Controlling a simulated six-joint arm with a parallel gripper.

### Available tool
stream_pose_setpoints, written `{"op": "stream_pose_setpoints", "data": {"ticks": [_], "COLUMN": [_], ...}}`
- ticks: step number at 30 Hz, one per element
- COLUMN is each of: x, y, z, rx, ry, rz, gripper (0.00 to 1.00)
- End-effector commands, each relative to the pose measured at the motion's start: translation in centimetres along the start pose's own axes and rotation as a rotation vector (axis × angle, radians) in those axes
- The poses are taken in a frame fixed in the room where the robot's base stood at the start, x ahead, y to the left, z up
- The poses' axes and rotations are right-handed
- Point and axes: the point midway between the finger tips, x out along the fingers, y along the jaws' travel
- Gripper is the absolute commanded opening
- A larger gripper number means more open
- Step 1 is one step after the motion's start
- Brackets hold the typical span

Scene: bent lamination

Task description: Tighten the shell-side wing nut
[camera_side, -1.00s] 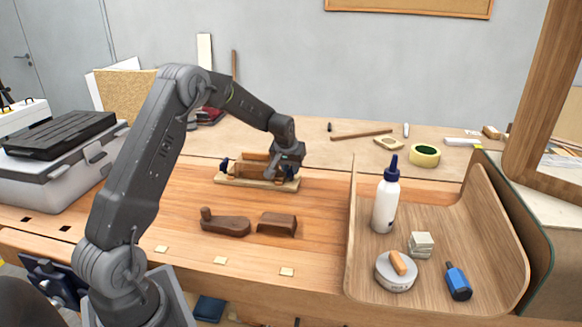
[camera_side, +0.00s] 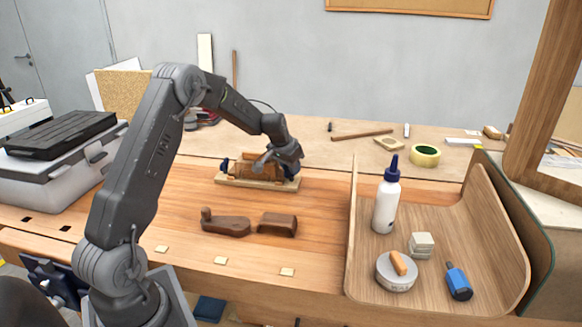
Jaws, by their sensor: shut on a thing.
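The wooden clamping form (camera_side: 241,166) stands on a pale base board (camera_side: 256,184) at the middle of the bench. A dark blue part (camera_side: 225,165) shows at its left end. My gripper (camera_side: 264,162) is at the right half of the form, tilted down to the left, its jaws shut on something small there. I take this to be the shell-side wing nut; the nut itself is too small and covered to make out.
Two dark brown wooden pieces (camera_side: 226,222) (camera_side: 277,224) lie in front of the form. A curved wooden tray (camera_side: 353,240) at right holds a white glue bottle (camera_side: 385,205), a round tin (camera_side: 396,275), a pale block stack (camera_side: 421,246) and a blue-handled tool (camera_side: 458,282). Yellow tape (camera_side: 425,155) lies behind.

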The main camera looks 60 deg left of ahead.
Motion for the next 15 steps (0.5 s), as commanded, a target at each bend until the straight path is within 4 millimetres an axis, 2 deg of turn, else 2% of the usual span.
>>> {"op": "stream_pose_setpoints", "data": {"ticks": [4, 5, 12, 15], "x": [-0.02, -0.02, -0.01, -0.01], "y": [0.02, 0.02, 0.01, 0.01], "z": [0.04, 0.05, 0.03, 0.02], "rx": [0.000, 0.000, -0.001, -0.001], "ry": [-0.002, -0.002, -0.001, -0.001], "rz": [0.001, 0.001, 0.000, 0.000], "gripper": [0.01, 0.25, 0.47, 0.47]}}
